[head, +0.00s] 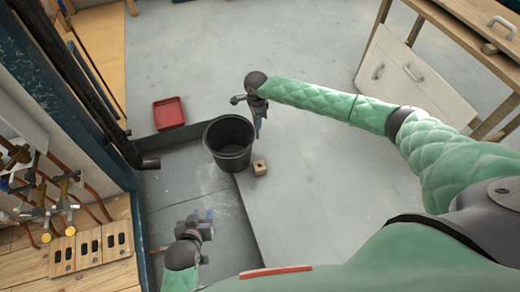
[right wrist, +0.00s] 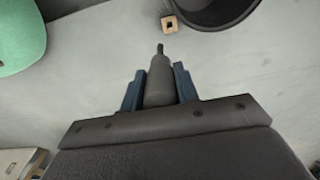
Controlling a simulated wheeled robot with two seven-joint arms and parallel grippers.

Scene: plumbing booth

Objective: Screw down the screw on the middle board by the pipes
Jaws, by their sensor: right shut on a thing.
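Three small wooden boards with dark slots lie side by side at the lower left in the head view; the middle board (head: 89,247) sits by the copper pipes (head: 95,205). A screw on it is too small to make out.
A black bucket (head: 229,143) stands on the floor between my grippers, with a small wooden block (head: 260,168) beside it. A red tray (head: 169,113) lies further back. Valves and pipes crowd the left wall. A white-fronted cabinet (head: 395,75) stands at the right.

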